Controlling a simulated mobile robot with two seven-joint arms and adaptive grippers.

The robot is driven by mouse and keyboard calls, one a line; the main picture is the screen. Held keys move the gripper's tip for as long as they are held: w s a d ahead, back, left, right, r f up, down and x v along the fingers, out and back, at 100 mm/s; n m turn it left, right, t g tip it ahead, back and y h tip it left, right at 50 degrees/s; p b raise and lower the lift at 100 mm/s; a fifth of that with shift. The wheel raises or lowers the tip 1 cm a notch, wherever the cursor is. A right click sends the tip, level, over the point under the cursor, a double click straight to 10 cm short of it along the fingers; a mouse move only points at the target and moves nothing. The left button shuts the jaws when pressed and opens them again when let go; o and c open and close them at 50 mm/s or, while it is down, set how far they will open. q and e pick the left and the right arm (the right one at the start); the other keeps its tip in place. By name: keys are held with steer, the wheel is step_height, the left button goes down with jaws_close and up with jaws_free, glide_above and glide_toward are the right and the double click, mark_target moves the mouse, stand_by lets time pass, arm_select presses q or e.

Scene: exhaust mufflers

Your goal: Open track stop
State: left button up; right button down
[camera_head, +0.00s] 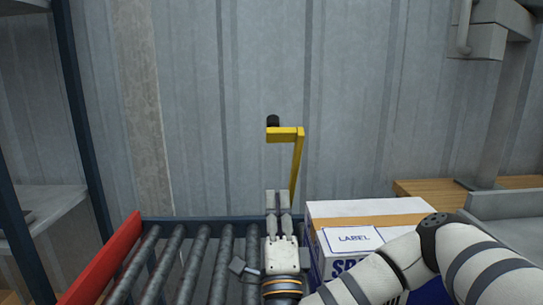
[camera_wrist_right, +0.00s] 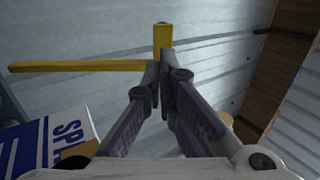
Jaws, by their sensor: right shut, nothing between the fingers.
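A yellow bent lever (camera_head: 297,155) with a black knob (camera_head: 273,120) at its upper end rises at the far end of the roller track (camera_head: 205,262). It appears to be the track stop's handle. My right gripper (camera_head: 278,200) is shut and empty, fingers pointing up, below and left of the lever's upright in the head view. In the right wrist view my closed fingertips (camera_wrist_right: 161,70) overlap the yellow lever (camera_wrist_right: 75,66) near its corner; whether they touch it I cannot tell. The knob is not visible there. My left gripper is out of view.
A labelled box (camera_head: 370,213) stands right of my right gripper. A red side panel (camera_head: 105,260) borders the track's left side. A corrugated metal wall (camera_head: 390,110) stands behind. The rollers left of my gripper are bare.

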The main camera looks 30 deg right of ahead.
step_height(320, 180, up, 2)
steer(key=w, duration=0.1)
steer(key=p, duration=0.2)
glide_toward(273, 126)
steer(key=x, duration=0.3)
steer(key=shift+w+d+f, duration=0.15)
steer(key=shift+w+d, duration=0.15)
steer(key=shift+w, duration=0.1)
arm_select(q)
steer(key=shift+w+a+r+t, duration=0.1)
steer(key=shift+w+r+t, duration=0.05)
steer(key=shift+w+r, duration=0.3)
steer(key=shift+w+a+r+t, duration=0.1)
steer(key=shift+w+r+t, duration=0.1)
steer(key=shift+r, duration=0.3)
arm_select(e)
steer(key=b+x, duration=0.1)
steer(key=x, duration=0.5)
steer(key=shift+w+d+b, duration=0.15)
steer(key=shift+w+b, duration=0.15)
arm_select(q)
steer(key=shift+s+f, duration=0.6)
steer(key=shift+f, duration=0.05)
arm_select(e)
steer(key=shift+w+d+r, duration=0.1)
steer(key=shift+w+r, duration=0.05)
steer(key=shift+r, duration=0.15)
